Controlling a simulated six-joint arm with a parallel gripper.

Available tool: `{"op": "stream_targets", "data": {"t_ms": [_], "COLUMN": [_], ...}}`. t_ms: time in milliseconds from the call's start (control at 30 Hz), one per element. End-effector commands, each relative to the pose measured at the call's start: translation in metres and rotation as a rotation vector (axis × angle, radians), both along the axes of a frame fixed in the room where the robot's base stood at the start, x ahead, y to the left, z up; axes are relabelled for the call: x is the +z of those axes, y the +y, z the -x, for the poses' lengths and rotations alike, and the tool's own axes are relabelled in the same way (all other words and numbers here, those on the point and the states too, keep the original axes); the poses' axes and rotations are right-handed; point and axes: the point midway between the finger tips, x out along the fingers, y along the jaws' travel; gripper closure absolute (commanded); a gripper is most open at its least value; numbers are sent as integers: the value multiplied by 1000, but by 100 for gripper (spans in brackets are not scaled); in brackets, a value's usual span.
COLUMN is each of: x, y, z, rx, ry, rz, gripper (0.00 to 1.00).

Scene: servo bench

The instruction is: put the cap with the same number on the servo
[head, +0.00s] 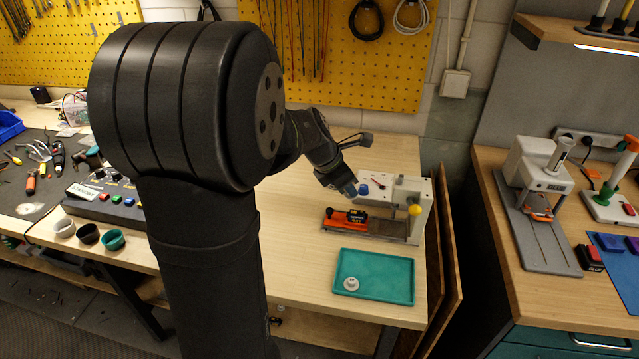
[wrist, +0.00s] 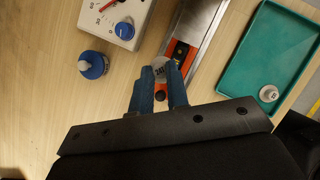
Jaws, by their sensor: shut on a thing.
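My gripper (wrist: 161,84) is shut on a small white cap (wrist: 161,68), held between its two blue fingertips. Dark marks show on the cap's face, too small to read surely. The servo (wrist: 181,50) is a dark block in an orange clamp (wrist: 189,66), just beyond the held cap in the wrist view. In the head view my gripper (head: 349,189) is above and behind the black servo (head: 356,216) with its small lettering. A second white cap (wrist: 268,93) lies in the teal tray (wrist: 238,86); its number is not clearly readable.
A white machine (head: 400,190) with a dial and blue knob (wrist: 124,30) stands behind the servo. A blue piece with a pale top (wrist: 92,66) stands on the wooden table beside it.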

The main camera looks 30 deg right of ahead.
Motion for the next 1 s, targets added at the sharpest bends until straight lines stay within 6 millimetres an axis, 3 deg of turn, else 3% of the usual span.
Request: {"op": "stream_targets", "data": {"t_ms": [200, 467, 1000], "x": [8, 8, -30], "y": [-12, -15, -15], "z": [26, 34, 33], "rx": [136, 189, 190], "ry": [-3, -1, 0], "rz": [0, -1, -3], "gripper": [100, 100, 100]}}
